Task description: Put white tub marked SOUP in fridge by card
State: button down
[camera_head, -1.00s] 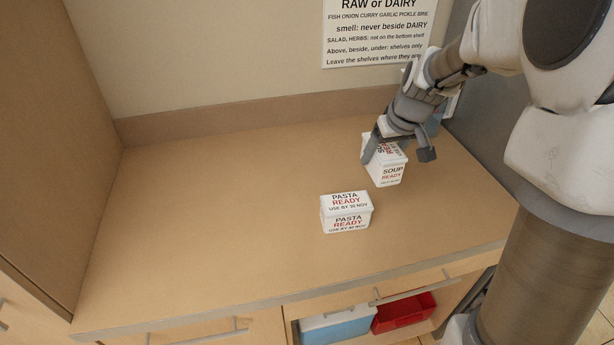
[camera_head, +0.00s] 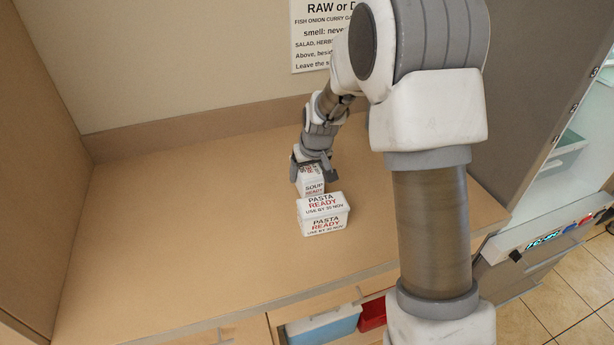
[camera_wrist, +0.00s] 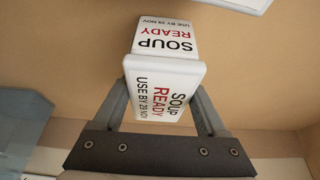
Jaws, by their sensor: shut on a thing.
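The white tub marked SOUP READY (camera_head: 312,187) is between the fingers of my gripper (camera_head: 314,170), behind the PASTA tub in the head view. In the wrist view the SOUP tub (camera_wrist: 165,75) sits between both fingers (camera_wrist: 160,105), its lid and one side showing "USE BY 29 NOV". My gripper is shut on it. I cannot tell whether the tub is lifted off the counter. The fridge (camera_head: 575,150) stands open at the right, with shelves and door partly in view. The card (camera_head: 315,40) on the back wall is partly hidden by my arm.
A white PASTA READY tub (camera_head: 323,215) stands on the counter (camera_head: 180,230) just in front of the SOUP tub. The counter's left side is clear. A blue-and-white box (camera_head: 325,325) and a red bin (camera_head: 372,314) sit below the counter. Tiled floor (camera_head: 560,300) lies at the right.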

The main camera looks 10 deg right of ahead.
jog(key=shift+f, duration=0.65)
jog(key=shift+f, duration=0.15)
grip_release()
